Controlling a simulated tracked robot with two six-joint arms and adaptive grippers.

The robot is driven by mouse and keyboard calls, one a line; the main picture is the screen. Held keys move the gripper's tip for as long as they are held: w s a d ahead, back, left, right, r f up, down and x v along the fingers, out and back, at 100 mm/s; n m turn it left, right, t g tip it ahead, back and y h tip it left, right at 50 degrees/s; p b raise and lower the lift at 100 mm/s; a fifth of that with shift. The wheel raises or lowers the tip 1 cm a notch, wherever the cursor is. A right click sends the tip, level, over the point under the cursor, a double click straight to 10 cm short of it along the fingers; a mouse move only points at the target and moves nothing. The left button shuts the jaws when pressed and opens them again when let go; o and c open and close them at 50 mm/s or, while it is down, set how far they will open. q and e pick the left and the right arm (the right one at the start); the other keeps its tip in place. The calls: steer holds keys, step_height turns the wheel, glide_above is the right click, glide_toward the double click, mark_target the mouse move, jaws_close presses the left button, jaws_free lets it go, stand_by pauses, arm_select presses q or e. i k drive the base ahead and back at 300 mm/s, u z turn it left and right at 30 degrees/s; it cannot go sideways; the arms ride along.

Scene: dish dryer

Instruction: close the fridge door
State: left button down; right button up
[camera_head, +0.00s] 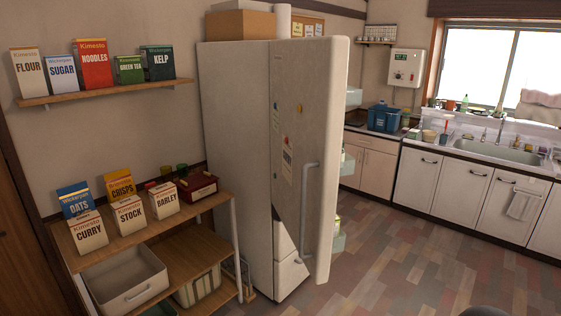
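The white fridge (235,120) stands in the middle of the head view, with its plain side facing me. Its door (290,105) stands open, swung out so its outer face is toward me. A long vertical handle (306,210) is near the door's free edge, which is the edge nearest me. Pale door shelves (352,98) show past that edge on the inner side. The fridge's interior is hidden behind the door. Neither of my grippers can be made out in this view.
A wooden shelf unit (180,232) with food boxes and bins stands left of the fridge. A wall shelf (105,91) holds more boxes. White counters (442,180) with a sink (500,150) line the back right. The tiled floor (410,265) right of the door is clear.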

mark_target(309, 75)
steer(key=z, duration=0.5)
steer(key=i, duration=1.3)
steer(key=k, duration=0.9)
steer(key=u, duration=0.25)
steer(key=i, duration=0.5)
steer(key=z, duration=0.05)
